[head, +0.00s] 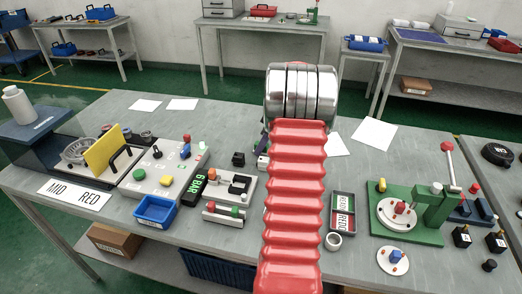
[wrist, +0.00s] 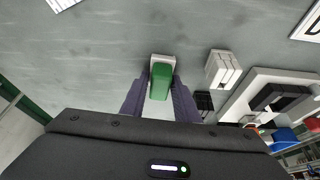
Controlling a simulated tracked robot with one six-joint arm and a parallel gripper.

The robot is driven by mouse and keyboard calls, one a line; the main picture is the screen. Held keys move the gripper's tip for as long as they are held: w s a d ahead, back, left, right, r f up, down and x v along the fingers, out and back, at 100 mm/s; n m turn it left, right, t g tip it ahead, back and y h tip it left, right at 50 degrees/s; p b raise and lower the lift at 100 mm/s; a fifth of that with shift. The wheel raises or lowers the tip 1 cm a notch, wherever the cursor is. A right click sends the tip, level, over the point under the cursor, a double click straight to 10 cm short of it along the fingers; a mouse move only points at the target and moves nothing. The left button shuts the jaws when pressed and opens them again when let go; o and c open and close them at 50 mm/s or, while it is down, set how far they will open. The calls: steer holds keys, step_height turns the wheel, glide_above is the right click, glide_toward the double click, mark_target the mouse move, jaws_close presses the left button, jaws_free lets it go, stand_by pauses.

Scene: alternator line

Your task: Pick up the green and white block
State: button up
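The green and white block (wrist: 160,82) shows in the wrist view, with a green body in front of a white part. It sits between the two purple fingers of my gripper (wrist: 161,92), one on each side. The fingers lie very close to its sides, and I cannot tell whether they touch it. The grey table top is behind it; whether the block rests on the table or is held above it is unclear. In the head view my red ribbed arm and its silver joint hide my gripper and the block.
A white block (wrist: 222,68) stands close to the right of my gripper, with a dark piece (wrist: 204,100) beside it. A white fixture with a black handle (wrist: 280,97) lies further right. In the head view a green press fixture (head: 408,225) stands right of my arm.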

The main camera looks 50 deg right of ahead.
steer(key=c, duration=0.5)
steer(key=shift+r, duration=0.1)
step_height(320, 180, up, 18)
steer(key=shift+f, duration=0.1)
stand_by(0.4)
steer(key=o, duration=0.6)
steer(key=shift+c, duration=0.2)
steer(key=c, duration=0.4)
steer(key=shift+c, duration=0.2)
steer(key=shift+s, duration=0.15)
